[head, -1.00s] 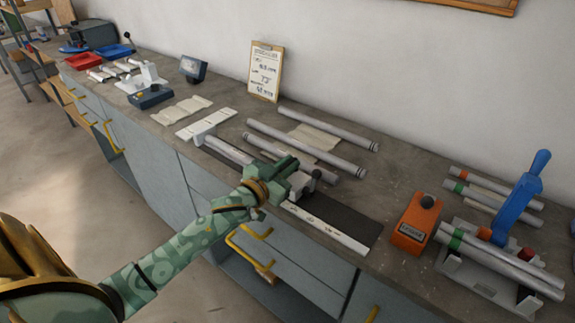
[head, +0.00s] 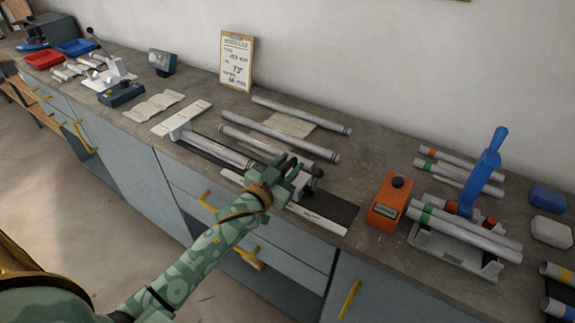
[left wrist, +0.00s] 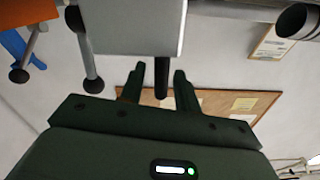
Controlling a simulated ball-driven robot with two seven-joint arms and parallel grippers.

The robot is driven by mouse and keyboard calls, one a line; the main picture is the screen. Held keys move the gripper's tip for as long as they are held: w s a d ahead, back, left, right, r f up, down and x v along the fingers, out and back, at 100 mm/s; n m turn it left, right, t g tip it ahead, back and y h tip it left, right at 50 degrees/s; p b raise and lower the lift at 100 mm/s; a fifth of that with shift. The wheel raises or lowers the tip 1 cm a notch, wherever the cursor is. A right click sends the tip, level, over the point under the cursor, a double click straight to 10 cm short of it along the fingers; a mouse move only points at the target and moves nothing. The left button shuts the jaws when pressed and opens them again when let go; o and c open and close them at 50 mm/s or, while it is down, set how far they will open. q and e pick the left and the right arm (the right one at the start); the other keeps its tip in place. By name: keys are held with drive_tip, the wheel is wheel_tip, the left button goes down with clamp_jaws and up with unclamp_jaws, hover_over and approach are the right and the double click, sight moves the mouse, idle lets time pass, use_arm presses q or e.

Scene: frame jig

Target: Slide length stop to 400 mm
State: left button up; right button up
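The length stop (head: 300,184) is a pale grey block with a black knob (head: 317,173), sitting on the jig rail between its middle and right end. A white scale strip (head: 322,220) runs along the rail's front. My left gripper (head: 287,165) is at the stop, over its left part. In the left wrist view the stop's pale block (left wrist: 135,25) is close in front, and my two left fingers (left wrist: 159,85) stand apart on either side of a dark peg, with a narrow gap on each side. The scale reading is too small to tell. My right gripper is out of view.
A grey tube (head: 225,152) lies in the jig left of the stop. Loose tubes (head: 278,143) lie behind it. An orange block (head: 388,203) and a tube rack with a blue handle (head: 484,172) stand to the right. A clipboard (head: 236,62) leans on the wall.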

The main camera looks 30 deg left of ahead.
use_arm(q)
drive_tip(key=s+a+p, duration=0.1)
drive_tip(key=s, duration=1.5)
drive_tip(key=shift+s+a+p, duration=0.15)
drive_tip(key=shift+a+p, duration=0.05)
drive_tip(key=shift+p, duration=0.1)
